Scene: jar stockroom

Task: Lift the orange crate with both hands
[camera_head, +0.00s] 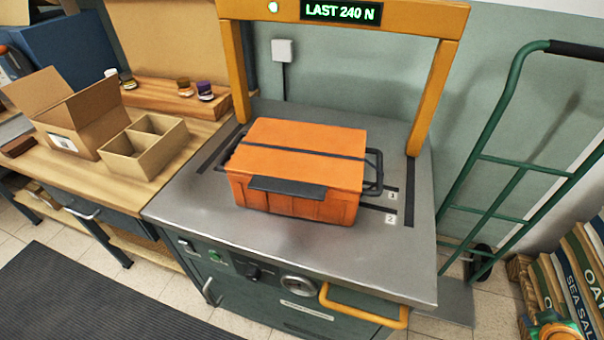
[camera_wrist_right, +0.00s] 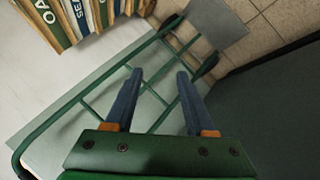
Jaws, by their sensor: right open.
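The orange crate (camera_head: 300,165) sits closed on the grey metal top of the strapping machine (camera_head: 400,255), under its yellow arch, in the head view. A dark strap or line runs across its lid, and a dark latch is on its front. Black handles stick out at its left end (camera_head: 232,146) and right end (camera_head: 374,172). My right gripper (camera_wrist_right: 155,73) shows in the right wrist view, open and empty, over the hand truck and floor, away from the crate. My left gripper is not in view.
A green hand truck (camera_head: 493,160) leans at the right, with stacked sacks (camera_head: 570,280) near it. The wooden bench (camera_head: 190,129) at the left holds a cardboard box (camera_head: 88,118), a divided box (camera_head: 143,150) and small jars. The yellow arch (camera_head: 432,95) rises behind the crate.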

